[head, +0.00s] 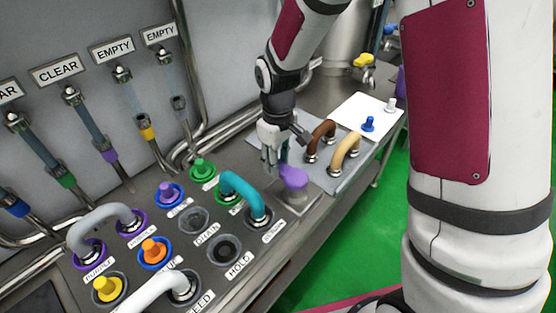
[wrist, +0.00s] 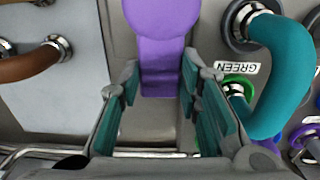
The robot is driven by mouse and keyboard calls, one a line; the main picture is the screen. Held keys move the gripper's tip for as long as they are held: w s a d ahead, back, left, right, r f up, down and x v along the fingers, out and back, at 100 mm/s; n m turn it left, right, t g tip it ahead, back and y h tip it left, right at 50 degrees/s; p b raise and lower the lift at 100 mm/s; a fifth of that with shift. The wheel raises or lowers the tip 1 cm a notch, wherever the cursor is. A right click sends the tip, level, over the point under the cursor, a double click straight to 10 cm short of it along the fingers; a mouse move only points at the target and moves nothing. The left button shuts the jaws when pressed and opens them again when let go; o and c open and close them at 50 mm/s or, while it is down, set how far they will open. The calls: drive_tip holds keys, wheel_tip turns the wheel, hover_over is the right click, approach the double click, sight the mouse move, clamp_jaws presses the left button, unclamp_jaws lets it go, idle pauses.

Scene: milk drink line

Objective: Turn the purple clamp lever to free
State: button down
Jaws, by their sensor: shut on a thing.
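The purple clamp lever (head: 294,179) stands on a square metal base at the right edge of the panel, beside the teal hose. In the wrist view the lever (wrist: 163,40) runs down from the top edge, and its narrow end lies between my fingertips. My gripper (head: 283,160) reaches down on the lever from behind. In the wrist view my gripper (wrist: 160,82) has its teal-padded fingers on both sides of the lever's narrow part, shut on it. Any label for the lever's positions is not visible.
A teal hose (head: 246,191) arches close left of the lever, with a GREEN label (wrist: 237,69) beside it. A grey plate (head: 323,178) with brown (head: 322,135) and tan (head: 345,151) hoses lies to the right. Colored plugs and open ports fill the panel on the left.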

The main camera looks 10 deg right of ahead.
drive_tip(key=shift+a, duration=0.1)
drive_tip(key=c, duration=1.2)
unclamp_jaws()
drive_tip(key=shift+o, duration=0.2)
drive_tip(key=shift+r, duration=0.1)
wheel_tip(320, 180, up, 12)
